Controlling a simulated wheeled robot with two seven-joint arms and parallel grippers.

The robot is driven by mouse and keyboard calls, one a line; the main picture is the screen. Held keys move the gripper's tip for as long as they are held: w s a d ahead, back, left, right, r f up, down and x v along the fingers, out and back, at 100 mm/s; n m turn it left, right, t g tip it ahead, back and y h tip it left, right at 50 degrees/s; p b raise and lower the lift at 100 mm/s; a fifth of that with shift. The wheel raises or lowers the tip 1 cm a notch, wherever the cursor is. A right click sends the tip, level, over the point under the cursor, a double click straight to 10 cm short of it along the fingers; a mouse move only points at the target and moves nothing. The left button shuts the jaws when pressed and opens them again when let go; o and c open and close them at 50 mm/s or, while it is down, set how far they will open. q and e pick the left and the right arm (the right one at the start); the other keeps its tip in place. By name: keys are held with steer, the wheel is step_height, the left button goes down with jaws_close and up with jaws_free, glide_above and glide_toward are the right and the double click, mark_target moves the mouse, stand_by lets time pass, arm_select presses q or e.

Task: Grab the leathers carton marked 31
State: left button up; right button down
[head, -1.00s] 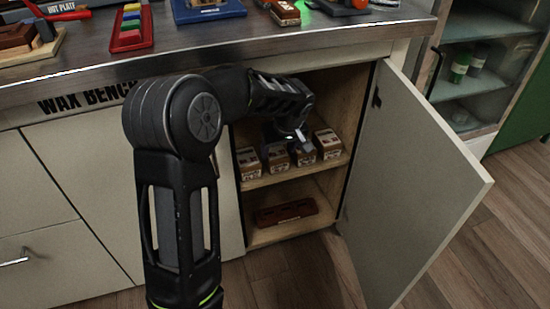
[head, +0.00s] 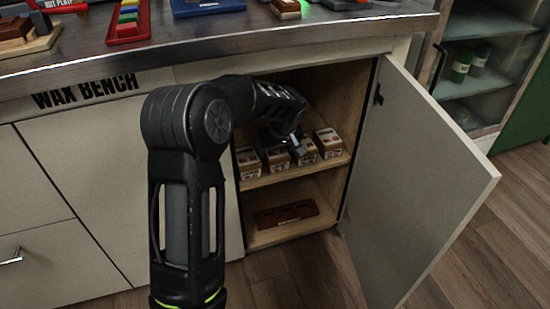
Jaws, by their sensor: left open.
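Several small brown cartons with white labels stand in a row on the upper shelf of the open cupboard: one at the left (head: 248,163), one beside it (head: 277,162), one right of that (head: 304,152) and one at the far right (head: 328,143). The label numbers are too small to read, so I cannot tell which is marked 31. My left gripper (head: 295,146) is inside the cupboard, open, just above and behind the middle cartons. Its fingertips are small and partly dark. My right gripper is not in view.
The cupboard door (head: 420,185) stands wide open to the right. A dark red-brown block (head: 287,214) lies on the lower shelf (head: 262,238). The wax bench top (head: 330,37) overhangs the cupboard. A glass-shelved cabinet (head: 478,85) stands at the right.

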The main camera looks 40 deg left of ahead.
arm_select(q)
steer(key=shift+c, duration=0.2)
stand_by(0.3)
steer(key=c, duration=1)
steer(key=shift+r, duration=0.2)
steer(key=shift+r+p, duration=0.55)
steer(key=shift+r, duration=0.1)
steer(key=s+d, duration=0.3)
steer(key=d, duration=0.2)
steer(key=s+d+p, duration=0.1)
steer(key=s+d, duration=0.3)
steer(key=d, duration=0.1)
steer(key=s+d+p, duration=0.1)
steer(key=s+d, duration=0.2)
steer(key=d, duration=0.1)
steer(key=shift+s+d, duration=0.15)
steer(key=shift+d, duration=0.25)
